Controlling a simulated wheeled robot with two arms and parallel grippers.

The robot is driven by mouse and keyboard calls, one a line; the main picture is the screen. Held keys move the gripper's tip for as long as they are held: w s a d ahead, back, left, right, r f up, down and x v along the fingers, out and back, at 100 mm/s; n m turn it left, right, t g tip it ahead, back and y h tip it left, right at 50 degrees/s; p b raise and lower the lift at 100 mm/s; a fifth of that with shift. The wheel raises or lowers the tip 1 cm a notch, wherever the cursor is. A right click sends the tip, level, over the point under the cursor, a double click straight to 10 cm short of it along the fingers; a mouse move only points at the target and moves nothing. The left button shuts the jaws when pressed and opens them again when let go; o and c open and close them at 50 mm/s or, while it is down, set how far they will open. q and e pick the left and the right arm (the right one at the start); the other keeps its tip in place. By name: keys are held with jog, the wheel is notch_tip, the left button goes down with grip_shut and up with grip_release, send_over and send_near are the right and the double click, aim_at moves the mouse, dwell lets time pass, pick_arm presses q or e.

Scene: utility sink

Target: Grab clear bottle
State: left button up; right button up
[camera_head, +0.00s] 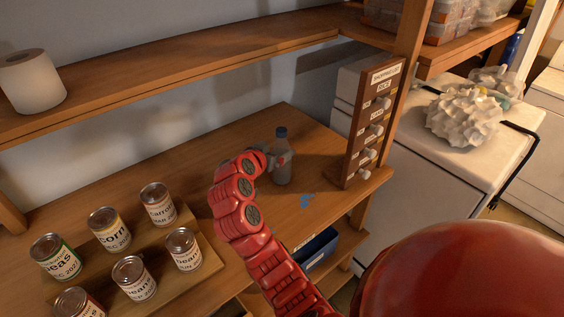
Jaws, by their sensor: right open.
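The clear bottle (282,167) stands upright on the lower wooden shelf, right of the picture's middle. It has a dark blue cap and a small red mark on its side. My right gripper (268,158) is just left of the bottle, at the end of my red arm. It is open, though its fingers are mostly hidden behind my wrist. I cannot tell whether it touches the bottle. My left gripper is not in view.
Several labelled cans (134,277) stand on a wooden board at the lower left. A wooden shopping list board (368,125) stands right of the bottle. A paper roll (32,82) sits on the upper shelf (190,75). A blue bin (313,246) is below the shelf edge.

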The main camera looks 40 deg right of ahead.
jog(key=shift+w+d+f, duration=0.25)
jog(key=shift+d+f, duration=0.2)
jog(key=shift+f, duration=0.1)
jog(key=shift+w+d+f, duration=0.2)
jog(key=shift+d+f, duration=0.2)
jog(key=shift+f, duration=0.1)
jog(key=shift+w+d+f+p, duration=0.1)
jog(key=shift+w+d+p, duration=0.15)
jog(key=shift+d+p, duration=0.15)
jog(key=p+x, duration=0.1)
jog(key=x, duration=0.4)
jog(key=shift+a+f, duration=0.1)
jog(key=shift+a, duration=0.05)
jog(key=shift+c, duration=0.6)
grip_shut()
